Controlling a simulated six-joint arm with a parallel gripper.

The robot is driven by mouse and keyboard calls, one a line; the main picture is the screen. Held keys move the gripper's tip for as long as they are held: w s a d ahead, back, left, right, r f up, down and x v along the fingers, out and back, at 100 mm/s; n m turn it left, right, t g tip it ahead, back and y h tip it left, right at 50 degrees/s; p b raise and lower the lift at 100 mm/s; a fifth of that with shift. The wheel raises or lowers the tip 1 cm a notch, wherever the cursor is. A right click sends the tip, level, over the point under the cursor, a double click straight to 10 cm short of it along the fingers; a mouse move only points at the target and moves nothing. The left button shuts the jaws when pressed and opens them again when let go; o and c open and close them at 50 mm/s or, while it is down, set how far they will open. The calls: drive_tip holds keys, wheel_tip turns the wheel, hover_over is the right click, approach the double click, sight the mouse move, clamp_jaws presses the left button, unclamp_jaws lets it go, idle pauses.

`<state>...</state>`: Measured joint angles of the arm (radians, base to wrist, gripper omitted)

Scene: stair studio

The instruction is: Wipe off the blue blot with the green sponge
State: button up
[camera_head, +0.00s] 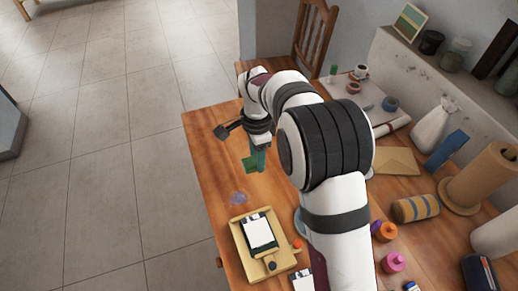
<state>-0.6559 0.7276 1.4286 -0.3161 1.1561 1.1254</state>
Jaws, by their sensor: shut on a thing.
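The green sponge (252,164) is in my gripper (258,150), which is shut on it near the left side of the wooden table. I cannot tell whether the sponge touches the table. A pale blue blot (238,198) lies on the bare wood, a little nearer the camera and to the left of the sponge. The sponge is apart from the blot in the picture. My arm hides part of the table to the right of the gripper.
A wooden tray (238,239) with a clipboard-like item stands just in front of the blot. Tape rolls, a cup, an envelope (395,161), a striped roll (415,208) and small bottles crowd the right side. The table's left edge (203,172) is close to the blot.

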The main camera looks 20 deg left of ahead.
drive_tip(key=shift+s+f, duration=0.55)
drive_tip(key=shift+f, duration=1.05)
drive_tip(key=shift+s+f, duration=0.5)
drive_tip(key=shift+f, duration=1.15)
drive_tip(key=shift+s+f, duration=0.55)
drive_tip(key=shift+f, duration=1.05)
drive_tip(key=shift+s+a+r, duration=0.2)
drive_tip(key=shift+s+a, duration=0.6)
drive_tip(key=shift+s+a+r, duration=0.2)
drive_tip(key=shift+s+a, duration=0.6)
drive_tip(key=shift+s, duration=0.05)
drive_tip(key=shift+s+a+r, duration=0.2)
drive_tip(key=shift+s+a, duration=0.6)
drive_tip(key=shift+w+d, duration=2.5)
drive_tip(key=shift+f, duration=0.35)
wheel_tip(320, 180, up, 7)
drive_tip(key=shift+r, duration=0.15)
